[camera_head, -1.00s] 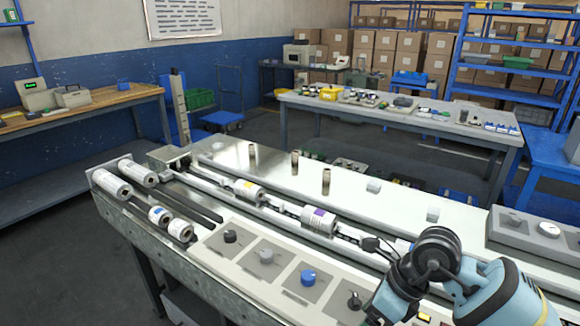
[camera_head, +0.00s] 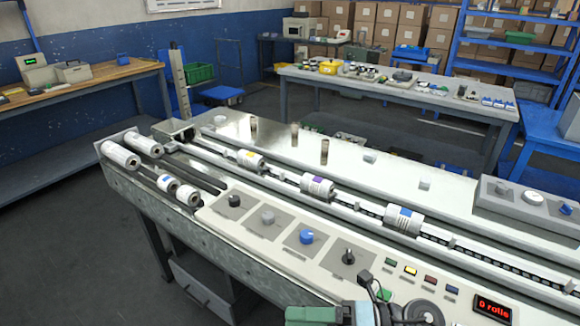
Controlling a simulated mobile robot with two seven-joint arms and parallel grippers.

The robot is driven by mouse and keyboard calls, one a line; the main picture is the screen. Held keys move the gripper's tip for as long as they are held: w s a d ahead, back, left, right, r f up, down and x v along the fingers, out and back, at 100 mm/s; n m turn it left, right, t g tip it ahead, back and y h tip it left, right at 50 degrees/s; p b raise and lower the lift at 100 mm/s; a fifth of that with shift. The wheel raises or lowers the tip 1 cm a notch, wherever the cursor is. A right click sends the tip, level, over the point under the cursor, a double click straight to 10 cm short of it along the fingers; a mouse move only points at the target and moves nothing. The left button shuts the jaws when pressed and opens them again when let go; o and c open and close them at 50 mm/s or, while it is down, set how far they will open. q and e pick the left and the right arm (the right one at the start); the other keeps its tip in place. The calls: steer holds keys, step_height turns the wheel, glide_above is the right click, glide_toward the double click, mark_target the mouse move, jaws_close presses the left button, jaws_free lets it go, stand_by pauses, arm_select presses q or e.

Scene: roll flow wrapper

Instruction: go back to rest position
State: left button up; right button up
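Part of my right arm (camera_head: 422,312) shows at the bottom edge, right of centre, with black cables and a round dark joint. A green and grey end part (camera_head: 318,316) beside it is cut off by the frame edge, and whether its fingers are open or shut cannot be seen. It is at the near side of the flow wrapper (camera_head: 150,205), below the control panel (camera_head: 270,232). My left gripper is not in view.
White labelled rolls (camera_head: 318,186) sit along the conveyor channel, and several more (camera_head: 121,155) lie at the left end. The panel has knobs, including a blue one (camera_head: 306,237), coloured buttons, and a red display (camera_head: 493,308) reading "0 rolls". A workbench (camera_head: 400,92) stands behind.

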steer(key=s+d+f+m+t+h+p, duration=0.1)
steer(key=d+f+m+t+h, duration=0.6)
steer(key=m, duration=0.6)
steer(key=d+f+m+t+h, duration=0.35)
steer(key=m+t, duration=0.45)
steer(key=m, duration=0.6)
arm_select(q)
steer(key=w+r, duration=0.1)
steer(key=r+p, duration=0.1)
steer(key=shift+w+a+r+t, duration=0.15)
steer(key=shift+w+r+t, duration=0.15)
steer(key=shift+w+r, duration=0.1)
arm_select(e)
steer(key=s+d+f+m+g+h, duration=0.2)
steer(key=s+f+m, duration=0.3)
steer(key=s+f, duration=0.3)
steer(key=s+d+f+m+g+h, duration=0.3)
steer(key=s+d+f+m+g, duration=0.1)
steer(key=s+f, duration=0.4)
steer(key=shift+s+d+m+g+h, duration=0.4)
steer(key=shift+s+d+g, duration=0.3)
steer(key=shift+s, duration=0.5)
steer(key=shift+d, duration=0.1)
